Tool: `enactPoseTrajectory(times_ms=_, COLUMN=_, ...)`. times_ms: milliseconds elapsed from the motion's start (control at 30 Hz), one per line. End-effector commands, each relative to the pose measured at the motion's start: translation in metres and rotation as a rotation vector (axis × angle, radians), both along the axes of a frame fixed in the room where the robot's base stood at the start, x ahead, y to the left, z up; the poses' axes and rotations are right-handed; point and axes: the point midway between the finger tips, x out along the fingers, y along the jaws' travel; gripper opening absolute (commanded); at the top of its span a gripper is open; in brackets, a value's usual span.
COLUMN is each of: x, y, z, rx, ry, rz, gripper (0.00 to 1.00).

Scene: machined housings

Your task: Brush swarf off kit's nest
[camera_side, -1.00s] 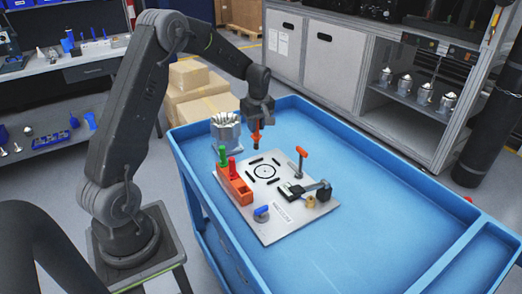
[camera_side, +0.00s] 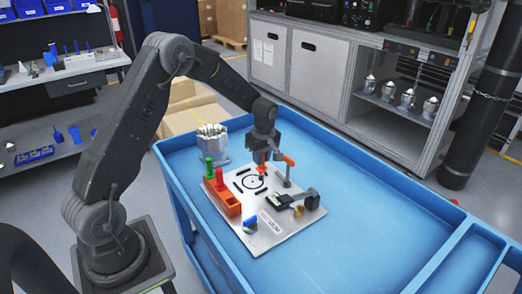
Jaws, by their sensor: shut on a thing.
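My gripper (camera_side: 264,157) is shut on an orange-red tool (camera_side: 262,169), which looks like the brush, and holds it pointing down. Its lower end is over the far right part of the round nest marking on the light plate (camera_side: 270,235); I cannot tell whether it touches. The nest (camera_side: 252,182) is a black circle with short dark slots around it. No swarf can be made out at this size.
An orange-topped post (camera_side: 288,165) stands close right of my gripper. A dark clamp (camera_side: 297,199) is at the plate's right, an orange block with green and red handles (camera_side: 226,203) at its left. A blue-handled part (camera_side: 250,222) is in front. A grey container (camera_side: 212,145) stands behind.

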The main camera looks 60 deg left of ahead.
Motion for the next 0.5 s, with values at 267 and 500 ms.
enactPoseTrajectory(times_ms=267, x=-0.001, y=0.000, z=-0.029, rx=0.000, ry=0.003, rz=0.000, gripper=0.00)
enactPoseTrajectory(times_ms=500, x=0.000, y=0.024, z=-0.031, rx=0.001, ry=-0.001, rz=0.002, gripper=0.00)
